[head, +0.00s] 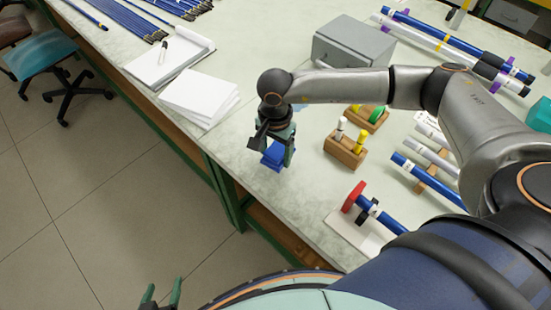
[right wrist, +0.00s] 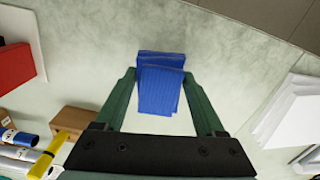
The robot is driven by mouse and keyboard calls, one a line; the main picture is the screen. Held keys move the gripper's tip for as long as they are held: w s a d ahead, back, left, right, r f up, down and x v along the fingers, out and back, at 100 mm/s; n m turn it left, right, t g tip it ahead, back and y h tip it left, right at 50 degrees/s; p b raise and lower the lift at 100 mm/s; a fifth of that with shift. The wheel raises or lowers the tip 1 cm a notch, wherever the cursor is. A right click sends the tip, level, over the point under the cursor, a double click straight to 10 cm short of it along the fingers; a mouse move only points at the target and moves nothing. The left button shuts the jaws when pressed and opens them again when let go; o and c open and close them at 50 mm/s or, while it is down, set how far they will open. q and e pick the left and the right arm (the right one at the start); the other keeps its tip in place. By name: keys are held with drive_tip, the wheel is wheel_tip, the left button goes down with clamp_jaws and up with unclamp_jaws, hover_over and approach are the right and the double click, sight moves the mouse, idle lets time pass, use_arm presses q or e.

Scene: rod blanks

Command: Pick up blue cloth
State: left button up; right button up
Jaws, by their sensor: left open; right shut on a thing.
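The blue cloth (head: 273,156) is a folded blue pad near the front edge of the table. My right gripper (head: 277,142) points down over it, with the cloth between its green fingers. In the right wrist view the cloth (right wrist: 160,90) fills the space between the fingertips of my right gripper (right wrist: 162,78), which is shut on it. I cannot tell whether the cloth touches the tabletop. My left gripper (head: 162,294) is open and empty, low at the bottom left over the floor.
White paper stacks (head: 200,97) and a notepad (head: 170,62) lie left of the cloth. A wooden block with markers (head: 345,150) stands to the right. A grey box (head: 353,42) is behind.

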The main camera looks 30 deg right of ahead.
drive_tip(key=s+a+r+b, duration=0.2)
drive_tip(key=s+r, duration=0.7)
drive_tip(key=s, duration=0.4)
drive_tip(key=shift+s+r, duration=0.35)
drive_tip(key=shift+s, duration=0.05)
